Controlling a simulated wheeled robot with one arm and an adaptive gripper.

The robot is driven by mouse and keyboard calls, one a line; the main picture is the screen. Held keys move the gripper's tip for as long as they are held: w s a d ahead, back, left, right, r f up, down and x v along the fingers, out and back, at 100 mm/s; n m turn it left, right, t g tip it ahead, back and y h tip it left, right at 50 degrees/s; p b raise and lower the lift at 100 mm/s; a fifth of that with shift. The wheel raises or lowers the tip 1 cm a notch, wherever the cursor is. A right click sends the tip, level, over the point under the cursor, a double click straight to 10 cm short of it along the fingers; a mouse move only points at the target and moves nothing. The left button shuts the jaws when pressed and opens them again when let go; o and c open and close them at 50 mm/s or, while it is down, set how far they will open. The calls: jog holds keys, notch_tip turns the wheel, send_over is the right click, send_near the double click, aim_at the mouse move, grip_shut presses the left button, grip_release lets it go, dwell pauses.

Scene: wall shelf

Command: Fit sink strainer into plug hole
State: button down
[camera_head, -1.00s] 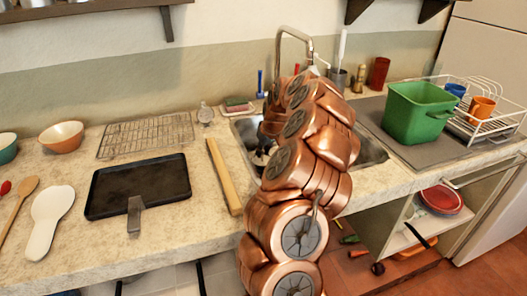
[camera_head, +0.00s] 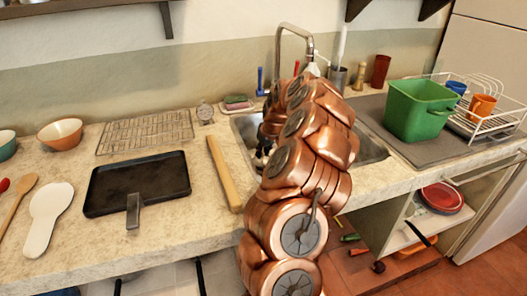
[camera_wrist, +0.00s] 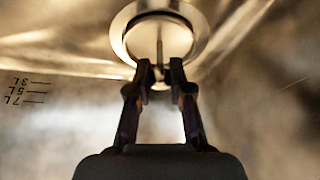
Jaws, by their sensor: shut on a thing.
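In the wrist view my gripper (camera_wrist: 157,74) points down into the sink, with its two dark fingers closed around the small round knob of the sink strainer (camera_wrist: 158,72). A thin upright stem shows just beyond the fingertips, inside a round metal ring. The ring lies around the plug hole area (camera_wrist: 118,35); I cannot tell where the strainer's rim ends and the hole's rim begins, or whether it is seated. In the head view the sink (camera_head: 374,149) is largely hidden behind my arm, and the strainer and plug hole cannot be made out.
The tap (camera_head: 279,50) arches over the back of the sink. A green bin (camera_head: 415,112) and a dish rack (camera_head: 487,122) stand to the right.

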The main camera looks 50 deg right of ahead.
jog(key=shift+f, duration=0.35)
jog(key=c, duration=1)
grip_release()
jog(key=shift+o, duration=0.2)
jog(key=shift+r, duration=0.15)
jog(key=v, duration=1.1)
jog(key=shift+s+r, duration=0.2)
jog(key=shift+r, duration=0.15)
